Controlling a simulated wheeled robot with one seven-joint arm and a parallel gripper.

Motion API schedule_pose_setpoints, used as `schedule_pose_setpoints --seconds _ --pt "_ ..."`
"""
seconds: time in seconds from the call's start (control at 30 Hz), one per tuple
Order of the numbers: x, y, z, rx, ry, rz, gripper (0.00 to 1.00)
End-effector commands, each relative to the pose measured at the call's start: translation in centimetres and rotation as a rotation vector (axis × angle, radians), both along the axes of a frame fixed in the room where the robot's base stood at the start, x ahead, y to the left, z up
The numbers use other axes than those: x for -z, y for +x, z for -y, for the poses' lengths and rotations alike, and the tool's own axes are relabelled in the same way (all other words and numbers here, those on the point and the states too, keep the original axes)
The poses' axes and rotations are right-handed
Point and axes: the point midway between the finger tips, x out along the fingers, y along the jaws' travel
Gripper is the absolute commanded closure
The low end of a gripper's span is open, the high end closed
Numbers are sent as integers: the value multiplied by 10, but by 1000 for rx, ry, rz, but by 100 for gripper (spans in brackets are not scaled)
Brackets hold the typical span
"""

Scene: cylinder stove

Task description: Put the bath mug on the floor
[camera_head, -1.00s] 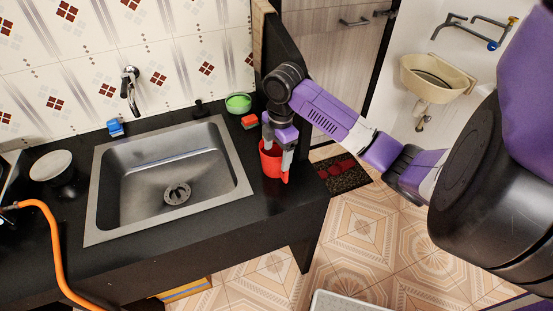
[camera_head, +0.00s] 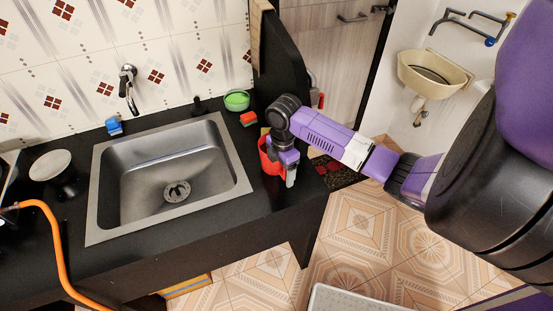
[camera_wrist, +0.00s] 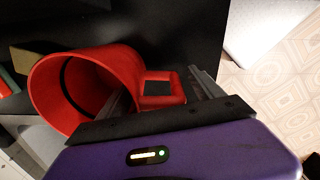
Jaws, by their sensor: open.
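The red bath mug (camera_head: 264,158) stands on the black counter, right of the sink, partly hidden behind my gripper. In the wrist view the mug (camera_wrist: 62,88) shows its open mouth and a square handle (camera_wrist: 160,88) on its right side. My gripper (camera_head: 284,180) is open at the mug's right side, low over the counter. In the wrist view my gripper (camera_wrist: 162,92) has one finger by the mug's rim and the other right of the handle, so the handle lies between them. I cannot tell whether either finger touches the mug.
The sink (camera_head: 172,178) is left of the mug. A green bowl (camera_head: 237,100) and an orange-red sponge (camera_head: 249,119) sit behind it. The counter ends just right of the mug. The tiled floor (camera_head: 365,225) beyond is mostly clear, with a dark mat (camera_head: 340,172) near the cabinet.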

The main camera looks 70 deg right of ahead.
Motion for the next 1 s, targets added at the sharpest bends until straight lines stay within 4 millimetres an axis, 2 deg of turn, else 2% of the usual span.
schedule_pose_setpoints --seconds 0.1,0.4,0.5,0.83,1.0 --pt "0 0 0 0 0 0 26" --pt "0 0 0 0 0 0 84" --pt "0 0 0 0 -1 1 100" --pt "-4 0 0 0 -1 1 100" --pt "-19 1 1 -1 -3 3 100"
